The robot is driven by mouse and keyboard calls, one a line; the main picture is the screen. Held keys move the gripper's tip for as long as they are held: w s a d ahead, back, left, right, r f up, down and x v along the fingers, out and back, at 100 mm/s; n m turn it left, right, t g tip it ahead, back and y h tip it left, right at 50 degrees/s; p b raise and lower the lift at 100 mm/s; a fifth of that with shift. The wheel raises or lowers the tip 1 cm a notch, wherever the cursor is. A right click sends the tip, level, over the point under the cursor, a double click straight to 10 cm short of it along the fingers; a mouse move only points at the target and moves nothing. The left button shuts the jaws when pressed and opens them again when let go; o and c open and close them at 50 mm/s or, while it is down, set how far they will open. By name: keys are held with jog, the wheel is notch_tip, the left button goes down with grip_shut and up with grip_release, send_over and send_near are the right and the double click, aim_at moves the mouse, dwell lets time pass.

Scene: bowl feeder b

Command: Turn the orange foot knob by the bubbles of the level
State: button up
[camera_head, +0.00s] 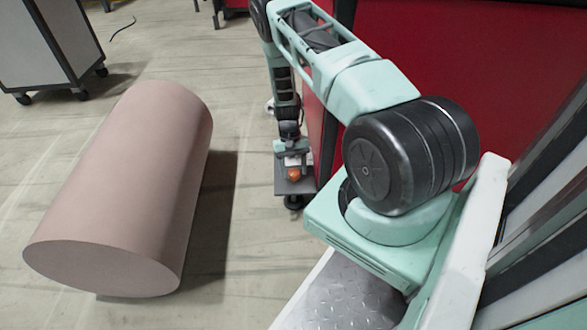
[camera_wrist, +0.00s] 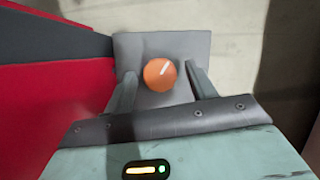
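The orange foot knob (camera_head: 294,174) sits on a small grey plate (camera_head: 283,189) that sticks out low from the red cabinet. In the wrist view the knob (camera_wrist: 158,76) is round, with a white line on its top pointing up and slightly right. My gripper (camera_head: 293,162) is directly above the knob. In the wrist view my gripper (camera_wrist: 161,84) is open, one finger on each side of the knob, with gaps between fingers and knob. I cannot tell how far down the fingers reach. I see no level or bubbles in either view.
The red cabinet (camera_head: 460,45) stands close beside my arm. A large pinkish cylinder (camera_head: 130,180) lies on the floor to the left. A grey wheeled cabinet (camera_head: 55,40) stands at the far left. A dark foot (camera_head: 293,202) is under the plate. Floor between cylinder and plate is clear.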

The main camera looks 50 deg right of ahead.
jog(key=p+v, duration=0.6)
jog(key=v, duration=1.1)
jog(key=shift+r+p, duration=0.15)
jog(key=shift+p, duration=0.15)
jog(key=shift+w, duration=0.2)
